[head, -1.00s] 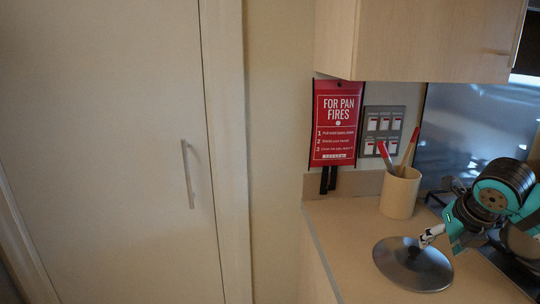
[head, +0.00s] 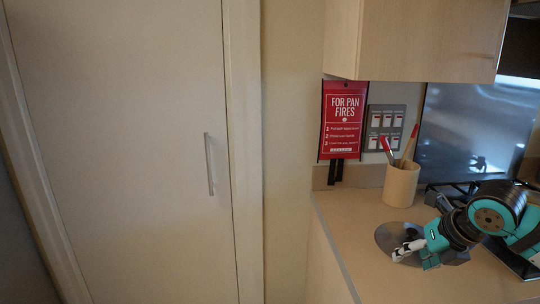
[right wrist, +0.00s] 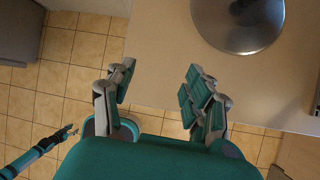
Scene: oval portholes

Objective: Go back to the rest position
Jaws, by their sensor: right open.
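My right gripper (head: 408,250) is open and empty in the head view. It hangs over the counter, in front of the round metal lid (head: 386,237) and hiding part of it. In the right wrist view its two fingers (right wrist: 158,88) stand wide apart with nothing between them. There the lid (right wrist: 238,22) lies flat on the counter, beyond the fingertips and apart from them. A teal and dark arm with a small gripper (right wrist: 70,132), which looks like my left one, shows at the lower left of that view, over the floor. Its jaws are too small to judge.
A beige pot with red-tipped tools (head: 401,184) stands at the back of the counter (head: 345,225). A red "For pan fires" sign (head: 341,118) hangs on the wall. An upper cabinet (head: 425,40) overhangs the counter. A closed door (head: 130,150) fills the left side.

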